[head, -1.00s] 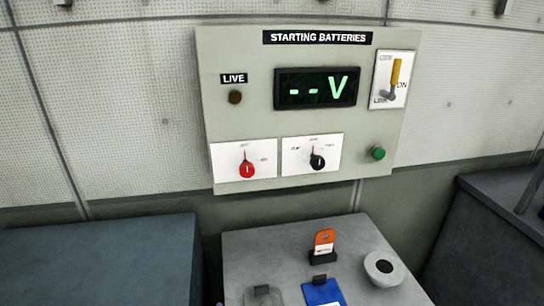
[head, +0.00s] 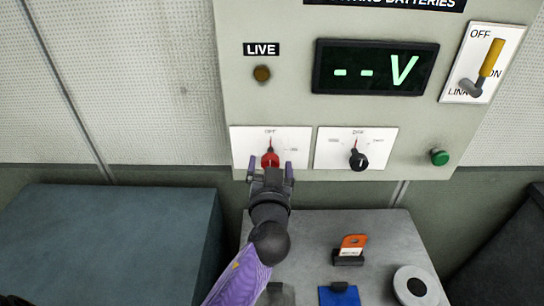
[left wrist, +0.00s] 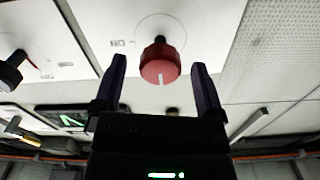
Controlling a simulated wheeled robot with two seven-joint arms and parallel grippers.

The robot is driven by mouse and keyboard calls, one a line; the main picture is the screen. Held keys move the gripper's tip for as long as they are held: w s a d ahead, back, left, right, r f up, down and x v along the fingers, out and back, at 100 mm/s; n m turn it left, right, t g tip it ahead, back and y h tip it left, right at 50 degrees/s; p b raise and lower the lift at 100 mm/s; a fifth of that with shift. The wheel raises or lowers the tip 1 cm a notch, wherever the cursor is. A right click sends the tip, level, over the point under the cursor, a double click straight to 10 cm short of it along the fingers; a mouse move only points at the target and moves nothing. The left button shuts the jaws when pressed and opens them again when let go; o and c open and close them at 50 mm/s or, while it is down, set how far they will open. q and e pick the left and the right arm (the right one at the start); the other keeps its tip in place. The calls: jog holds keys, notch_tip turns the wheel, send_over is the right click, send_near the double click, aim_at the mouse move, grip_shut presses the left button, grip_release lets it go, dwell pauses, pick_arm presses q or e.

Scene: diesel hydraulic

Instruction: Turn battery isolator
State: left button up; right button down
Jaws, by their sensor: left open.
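The red rotary knob (head: 270,158), which I take for the battery isolator, sits on a white plate low on the panel. Its pointer is up toward OFF. The knob also shows in the left wrist view (left wrist: 160,64), with an ON label beside it. My left gripper (head: 270,168) is open, with one finger on each side of the red knob. In the left wrist view its fingers (left wrist: 158,68) stand apart from the knob, with a gap on both sides. My right gripper is not in view.
The grey panel (head: 290,110) also carries a black knob (head: 358,160), a green button (head: 439,157), a yellow-handled lever (head: 490,58) and a display (head: 375,67) reading "--V".

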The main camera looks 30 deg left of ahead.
pick_arm(q)
jog(key=shift+x, duration=0.85)
grip_shut()
